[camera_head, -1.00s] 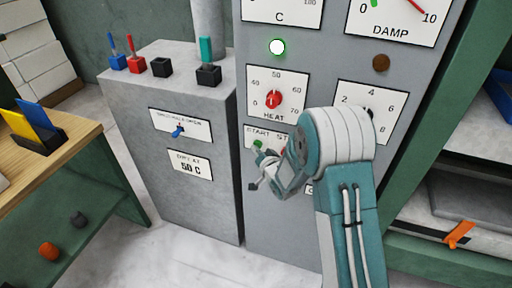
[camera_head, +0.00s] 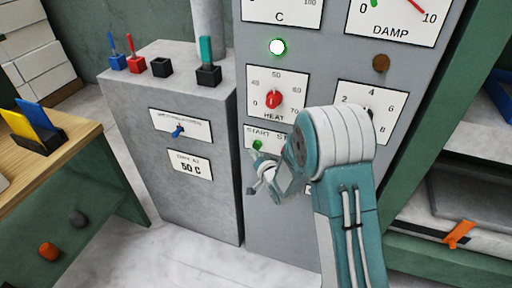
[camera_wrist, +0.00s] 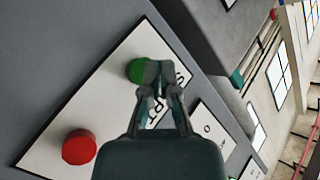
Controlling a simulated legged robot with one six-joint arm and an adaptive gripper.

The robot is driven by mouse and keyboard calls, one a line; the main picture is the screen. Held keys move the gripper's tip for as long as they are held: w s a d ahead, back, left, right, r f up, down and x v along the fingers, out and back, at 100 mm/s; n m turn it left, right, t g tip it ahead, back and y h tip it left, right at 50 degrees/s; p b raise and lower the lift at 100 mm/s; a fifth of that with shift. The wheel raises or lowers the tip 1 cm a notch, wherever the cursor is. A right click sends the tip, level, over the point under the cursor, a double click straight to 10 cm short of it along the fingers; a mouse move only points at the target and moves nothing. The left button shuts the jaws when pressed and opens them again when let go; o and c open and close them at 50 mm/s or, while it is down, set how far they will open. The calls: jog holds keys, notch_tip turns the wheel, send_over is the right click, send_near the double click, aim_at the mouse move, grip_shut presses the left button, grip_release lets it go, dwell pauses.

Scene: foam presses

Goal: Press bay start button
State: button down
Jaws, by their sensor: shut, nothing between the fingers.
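The green start button (camera_head: 257,145) sits on a white label marked START on the grey press panel (camera_head: 253,210). In the wrist view the green button (camera_wrist: 138,71) shows just left of my fingertips, partly covered by them. My gripper (camera_head: 255,160) is shut and empty, its tips just below the button in the head view; it also shows in the wrist view (camera_wrist: 158,72). Whether the tips touch the button I cannot tell. A red button (camera_wrist: 79,147) is on the same label, to the lower left in the wrist view; my arm hides it in the head view.
A lit lamp with a green rim (camera_head: 277,47) and the red HEAT knob (camera_head: 273,99) are above the button. A wooden-topped bench (camera_head: 80,136) is at far left. Floor between is clear.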

jog(key=s, duration=0.1)
jog(key=s+a, duration=0.1)
jog(key=s, duration=0.2)
jog(key=shift+s+a, duration=0.35)
dwell(0.8)
jog(key=s+d+r+n+g+h, duration=0.1)
jog(key=s+d+r+g+h, duration=0.5)
jog(key=d+r, duration=0.65)
jog(key=s+d+r+g, duration=0.1)
jog(key=s+d+r, duration=0.1)
jog(key=s, duration=1.1)
jog(key=s+d+r+n+g+h, duration=0.1)
jog(key=s+r, duration=0.4)
jog(key=s, duration=0.8)
jog(key=shift+d+g, duration=0.6)
jog(key=shift+d, duration=0.25)
